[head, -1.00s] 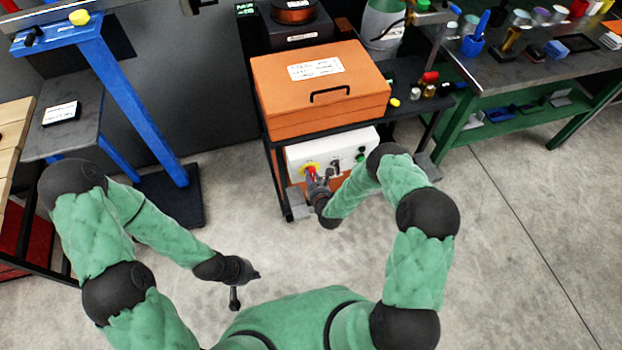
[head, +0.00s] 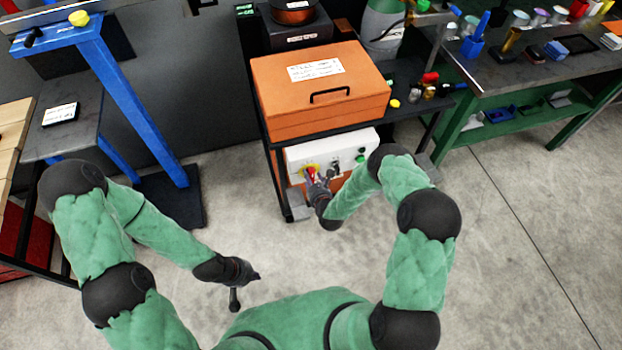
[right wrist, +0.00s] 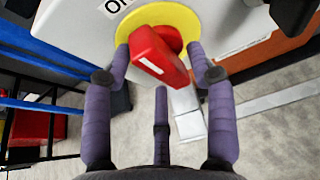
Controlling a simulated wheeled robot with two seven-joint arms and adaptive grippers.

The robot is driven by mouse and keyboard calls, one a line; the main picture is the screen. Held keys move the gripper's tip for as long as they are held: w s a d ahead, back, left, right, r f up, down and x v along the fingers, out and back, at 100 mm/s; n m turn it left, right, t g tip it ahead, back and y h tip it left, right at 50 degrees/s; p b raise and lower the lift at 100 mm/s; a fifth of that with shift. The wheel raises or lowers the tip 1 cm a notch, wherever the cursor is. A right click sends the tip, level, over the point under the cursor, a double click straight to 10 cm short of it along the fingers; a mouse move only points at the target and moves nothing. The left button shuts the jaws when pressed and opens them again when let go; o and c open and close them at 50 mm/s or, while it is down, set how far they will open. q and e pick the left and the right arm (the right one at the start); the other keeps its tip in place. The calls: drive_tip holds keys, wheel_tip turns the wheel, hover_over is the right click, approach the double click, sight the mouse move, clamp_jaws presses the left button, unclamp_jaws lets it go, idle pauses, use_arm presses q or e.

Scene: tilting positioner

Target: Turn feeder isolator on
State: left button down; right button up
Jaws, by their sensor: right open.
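The feeder isolator is a red rotary handle (right wrist: 158,55) on a yellow round plate (right wrist: 186,18), mounted on a white panel (head: 336,146). In the head view the red handle (head: 311,172) shows at the panel's lower left. My right gripper (right wrist: 160,62) is open, with its purple fingers on either side of the red handle. I cannot tell whether the fingers touch it. Part of an "O" label shows beside the plate in the right wrist view. My left gripper (head: 245,284) hangs low over the floor, away from the panel; its finger opening is too small to tell.
An orange box (head: 318,90) sits on the black stand above the panel. A green button (head: 360,158) and a small black switch are to the right of the handle. A blue frame (head: 125,95) stands at left, a green workbench (head: 520,120) at right. The floor between is clear.

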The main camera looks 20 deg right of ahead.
drive_tip(key=v, duration=1.1)
drive_tip(key=shift+s, duration=0.3)
drive_tip(key=shift+r, duration=0.1)
drive_tip(key=s+a+n+g+y, duration=0.1)
drive_tip(key=s+a+n+g, duration=0.2)
drive_tip(key=s+n+g, duration=0.3)
drive_tip(key=s+a+f+n+g+y, duration=0.1)
drive_tip(key=s+a+n+g, duration=0.3)
drive_tip(key=s+n, duration=1)
drive_tip(key=n+g+y, duration=0.1)
drive_tip(key=n+g, duration=0.2)
drive_tip(key=n, duration=1)
drive_tip(key=shift+a+y, duration=0.2)
drive_tip(key=shift+y, duration=0.1)
drive_tip(key=shift+s+d+f, duration=0.1)
drive_tip(key=shift+d, duration=0.05)
